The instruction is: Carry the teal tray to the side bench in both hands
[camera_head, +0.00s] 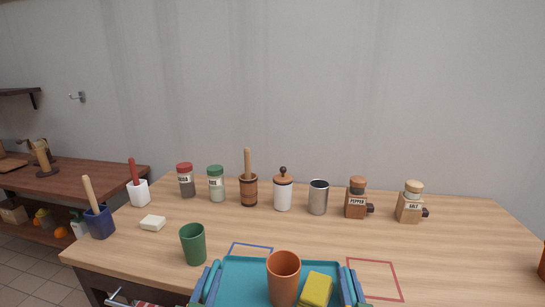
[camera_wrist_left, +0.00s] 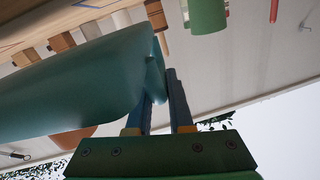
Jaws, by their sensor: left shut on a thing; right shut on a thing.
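The teal tray (camera_head: 240,266) is at the bottom middle of the head view, at the near edge of the wooden table, its near part cut off. An orange cup (camera_head: 284,280) stands upright on it with a yellow block (camera_head: 316,290) beside it. My left gripper (camera_head: 209,282) is shut on the tray's left side, and my right gripper (camera_head: 353,286) is shut on its right side. In the left wrist view the fingers of my left gripper (camera_wrist_left: 162,98) clasp the teal rim (camera_wrist_left: 90,85). The side bench (camera_head: 80,180) is dark wood at the far left.
The table (camera_head: 440,255) holds a green cup (camera_head: 193,244) left of the tray, a blue pot (camera_head: 99,221), a white block (camera_head: 153,223) and several jars and mills along the back. Blue and red outlines (camera_head: 375,279) mark the tabletop. The bench carries a wooden stand (camera_head: 43,158).

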